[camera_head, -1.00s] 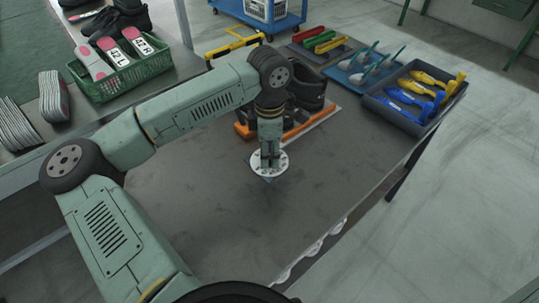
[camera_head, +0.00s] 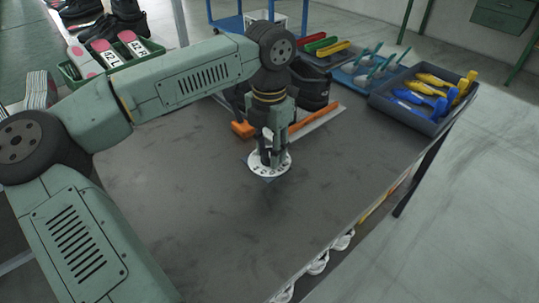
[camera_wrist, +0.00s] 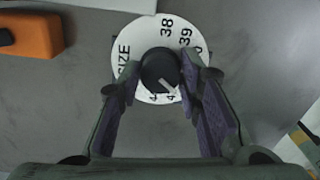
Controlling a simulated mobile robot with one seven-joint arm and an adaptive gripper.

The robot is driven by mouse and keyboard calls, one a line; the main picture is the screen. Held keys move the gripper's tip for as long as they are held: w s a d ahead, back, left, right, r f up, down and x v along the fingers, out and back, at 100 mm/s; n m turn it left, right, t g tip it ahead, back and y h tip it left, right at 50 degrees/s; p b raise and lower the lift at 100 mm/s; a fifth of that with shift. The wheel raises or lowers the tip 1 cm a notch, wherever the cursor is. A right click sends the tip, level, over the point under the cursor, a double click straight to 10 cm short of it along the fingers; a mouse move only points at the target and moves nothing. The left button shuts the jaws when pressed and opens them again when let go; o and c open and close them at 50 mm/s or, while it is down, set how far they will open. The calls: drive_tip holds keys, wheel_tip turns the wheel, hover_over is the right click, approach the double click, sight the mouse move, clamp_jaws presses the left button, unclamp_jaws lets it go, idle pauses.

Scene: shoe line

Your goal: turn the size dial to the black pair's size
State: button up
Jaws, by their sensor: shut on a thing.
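The size dial is a white disc (camera_head: 284,167) flat on the table; it also shows in the wrist view (camera_wrist: 132,38). It carries the word SIZE and numbers; 38 and 39 are readable, and those on the right and bottom are partly hidden. A black knob (camera_wrist: 158,66) stands at its centre, with a pale pointer mark toward the lower right, near a number starting with 4. My gripper (camera_wrist: 160,74) is shut on the knob, one finger on each side; it also shows in the head view (camera_head: 269,157). Black shoes (camera_head: 312,88) stand behind the dial.
An orange clamp (camera_head: 243,130) lies behind the dial. A green basket (camera_head: 156,54) at upper left holds insoles labelled 42 L and 42 R. A grey bin (camera_head: 405,113) of blue and yellow tools stands at right. The front table top is clear.

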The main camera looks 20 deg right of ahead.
sight(269, 152)
drive_tip(key=shift+s+n+b, duration=0.1)
drive_tip(key=shift+n+b, duration=0.2)
drive_tip(key=shift+n, duration=0.3)
drive_tip(key=o, duration=1.2)
drive_tip(key=shift+r, duration=0.1)
wheel_tip(269, 152, up, 12)
drive_tip(key=shift+f, duration=0.1)
